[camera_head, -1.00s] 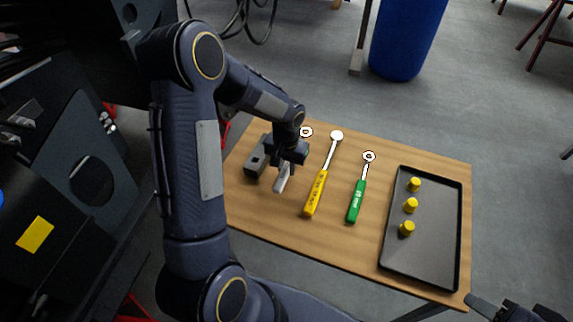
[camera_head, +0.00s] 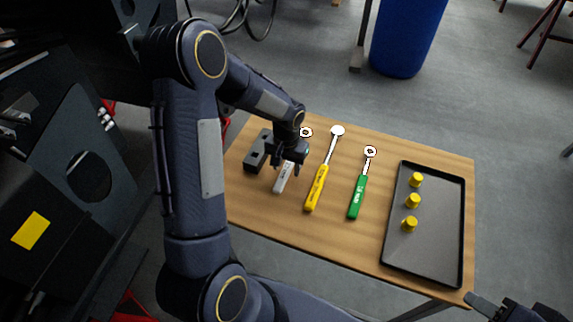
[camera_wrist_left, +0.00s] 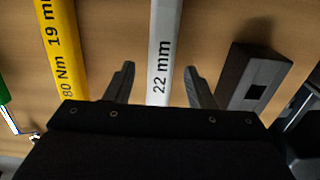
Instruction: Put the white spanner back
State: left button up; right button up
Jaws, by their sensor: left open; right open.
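The white spanner (camera_head: 284,178) lies on the wooden table at the left, beside the yellow-handled spanner. Its ring head (camera_head: 306,132) shows beyond my left gripper, which hides the part between. My left gripper (camera_head: 289,163) is over the handle. In the left wrist view the white handle, marked "22 mm" (camera_wrist_left: 163,50), runs between the two fingers of my left gripper (camera_wrist_left: 160,80). The fingers are open, with a gap on each side of the handle. My right gripper (camera_head: 492,304) is partly in view at the bottom right corner, open and clear of the tools.
A dark block (camera_head: 258,151) stands just left of the white spanner. Right of it lie the yellow spanner (camera_head: 317,188) and the green spanner (camera_head: 357,197). A black tray (camera_head: 428,245) with yellow pegs (camera_head: 413,201) is at the table's right. A blue bin (camera_head: 407,40) stands behind.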

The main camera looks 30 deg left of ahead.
pick_arm(q)
notch_tip(320, 180, up, 7)
jog(key=shift+r, duration=0.45)
dwell(0.3)
jog(key=shift+s+r, duration=0.15)
jog(key=shift+r, duration=0.05)
jog(key=s+d+r+t+h, duration=0.2)
jog(key=s+r, duration=0.7)
jog(key=s+d+r+t+h, duration=0.1)
jog(key=s+d, duration=0.4)
jog(key=s, duration=0.7)
jog(key=r+t, duration=0.1)
jog(key=t, duration=0.1)
jog(key=shift+s+d+r+t+h, duration=0.15)
jog(key=shift+s+r+t+h, duration=0.15)
jog(key=shift+s+h, duration=0.1)
